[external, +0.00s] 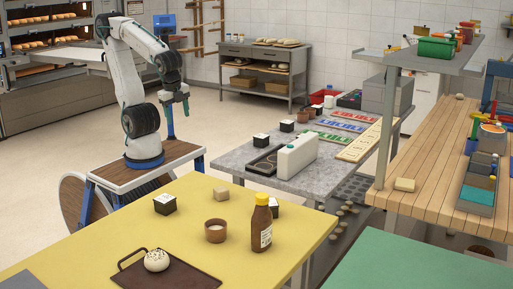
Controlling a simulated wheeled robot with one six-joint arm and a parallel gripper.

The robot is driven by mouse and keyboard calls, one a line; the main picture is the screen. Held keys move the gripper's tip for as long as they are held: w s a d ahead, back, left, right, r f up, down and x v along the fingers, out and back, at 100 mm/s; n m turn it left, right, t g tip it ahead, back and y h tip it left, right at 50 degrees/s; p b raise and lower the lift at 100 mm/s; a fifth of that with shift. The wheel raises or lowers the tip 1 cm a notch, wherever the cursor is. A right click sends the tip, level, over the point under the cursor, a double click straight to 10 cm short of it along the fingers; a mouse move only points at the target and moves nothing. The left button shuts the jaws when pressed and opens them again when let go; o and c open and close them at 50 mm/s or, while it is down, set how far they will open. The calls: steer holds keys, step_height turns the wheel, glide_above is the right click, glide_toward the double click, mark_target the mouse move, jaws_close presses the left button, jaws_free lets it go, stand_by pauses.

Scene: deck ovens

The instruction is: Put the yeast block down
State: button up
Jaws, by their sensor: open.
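My gripper (176,111) hangs from my arm with its fingers pointing down, left of the grey stone-topped table and beyond the yellow table. It is open, and I see nothing between its fingers. A small beige block (221,193) sits on the yellow table (130,232) near its far edge, apart from my gripper. I cannot tell which of the two is the yeast block.
The yellow table also holds a black box (165,204), a brown cup (216,230), a yellow-capped bottle (262,222) and a brown tray (185,283) with a bun. A white canister (297,157) stands on the grey table (235,160). Open floor lies behind my arm.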

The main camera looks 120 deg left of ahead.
steer(key=s+n, duration=0.1)
steer(key=s+r+n+t+h, duration=0.1)
steer(key=s+d+h, duration=0.1)
steer(key=shift+s+r+n+t, duration=0.15)
steer(key=shift+r+n+t, duration=0.05)
steer(key=shift+n+t, duration=0.2)
